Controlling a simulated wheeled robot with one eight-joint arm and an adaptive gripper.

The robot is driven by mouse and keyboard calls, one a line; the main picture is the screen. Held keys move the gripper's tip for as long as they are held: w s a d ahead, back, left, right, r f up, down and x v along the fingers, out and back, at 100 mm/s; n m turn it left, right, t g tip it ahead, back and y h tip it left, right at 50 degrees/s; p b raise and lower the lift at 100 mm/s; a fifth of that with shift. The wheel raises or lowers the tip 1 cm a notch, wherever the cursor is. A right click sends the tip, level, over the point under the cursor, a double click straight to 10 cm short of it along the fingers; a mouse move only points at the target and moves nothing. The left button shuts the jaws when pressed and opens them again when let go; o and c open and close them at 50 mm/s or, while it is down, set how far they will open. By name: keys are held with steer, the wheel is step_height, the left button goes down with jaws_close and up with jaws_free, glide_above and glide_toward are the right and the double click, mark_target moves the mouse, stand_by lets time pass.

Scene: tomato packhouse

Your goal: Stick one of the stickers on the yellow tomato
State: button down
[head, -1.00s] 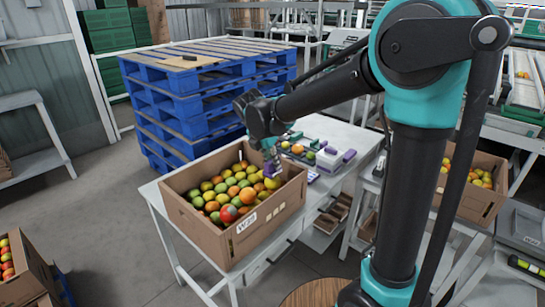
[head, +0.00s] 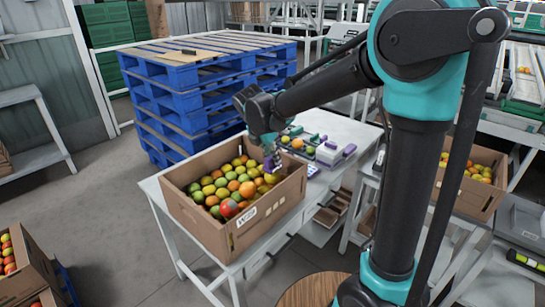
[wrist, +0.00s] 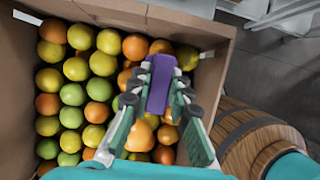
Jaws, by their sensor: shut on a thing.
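My gripper (head: 270,160) is over the far right corner of the cardboard box of tomatoes. In the wrist view, my gripper (wrist: 160,95) is shut on an upright purple piece (wrist: 161,78), which shows in the head view (head: 268,163) too. I cannot tell if a sticker is on it. A yellow tomato (head: 271,179) lies in that corner just under my gripper; whether they touch is unclear. In the wrist view the fingers hide part of the fruit below, and several other tomatoes look yellowish. More purple and green pieces stand around a pale holder (head: 328,153) on the table.
The box (head: 228,235) stands on a white table (head: 345,132), its walls rising around the fruit. Blue pallets (head: 185,105) are stacked behind. Another tomato box (head: 460,197) stands at right. A round wooden top (head: 308,291) is in front.

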steer(key=shift+f, duration=0.5)
stand_by(1.2)
steer(key=shift+r, duration=3.55)
steer(key=shift+s, duration=0.1)
